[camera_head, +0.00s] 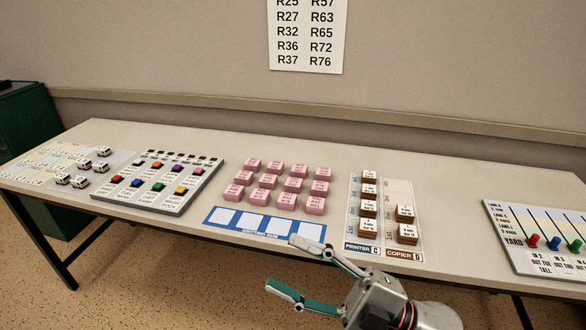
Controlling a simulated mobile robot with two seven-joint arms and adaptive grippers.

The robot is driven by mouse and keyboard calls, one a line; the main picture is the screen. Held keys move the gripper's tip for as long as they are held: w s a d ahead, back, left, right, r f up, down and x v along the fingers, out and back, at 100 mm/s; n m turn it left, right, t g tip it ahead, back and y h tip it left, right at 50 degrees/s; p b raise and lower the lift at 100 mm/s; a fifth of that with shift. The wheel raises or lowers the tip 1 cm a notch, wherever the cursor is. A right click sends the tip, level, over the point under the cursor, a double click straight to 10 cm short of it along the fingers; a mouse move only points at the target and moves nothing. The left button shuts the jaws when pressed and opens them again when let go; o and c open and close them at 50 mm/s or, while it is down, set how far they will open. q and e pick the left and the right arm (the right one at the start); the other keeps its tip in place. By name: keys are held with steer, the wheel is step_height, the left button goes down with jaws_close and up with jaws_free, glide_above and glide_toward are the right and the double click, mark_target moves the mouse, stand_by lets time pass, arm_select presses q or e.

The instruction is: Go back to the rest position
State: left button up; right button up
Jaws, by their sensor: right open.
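My right gripper (296,264) comes in from the lower right of the head view, in front of the table's front edge. Its two fingers are spread apart and nothing is between them. The upper finger overlaps the table edge in the picture, close to the blue strip (228,229) with white spaces. My left gripper does not show.
The long table (235,160) holds vehicle models (80,181) at left, a coloured-button board (165,183), pink blocks (293,184), a sheet with brown blocks (406,232), and a peg board (535,215) at right. Bare tabletop lies right of the sheet. A green cabinet (25,120) stands behind.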

steer(key=w+d+f+m+t+h, duration=0.3)
steer(key=d+f+m+t+h, duration=0.25)
steer(key=f+m, duration=0.3)
steer(key=w+d+f+m+t+h, duration=0.45)
steer(key=d+f+m+h, duration=0.2)
steer(key=f+m, duration=0.2)
steer(key=s+d+f+m+g+h, duration=0.2)
steer(key=s+f, duration=0.5)
steer(key=f, duration=0.4)
steer(key=s+d+f+m+g+h, duration=0.3)
steer(key=s+d+f, duration=0.3)
steer(key=f, duration=0.5)
steer(key=shift+s+f+m+g+h, duration=0.3)
steer(key=shift+s+g+h, duration=0.15)
steer(key=shift+h, duration=0.25)
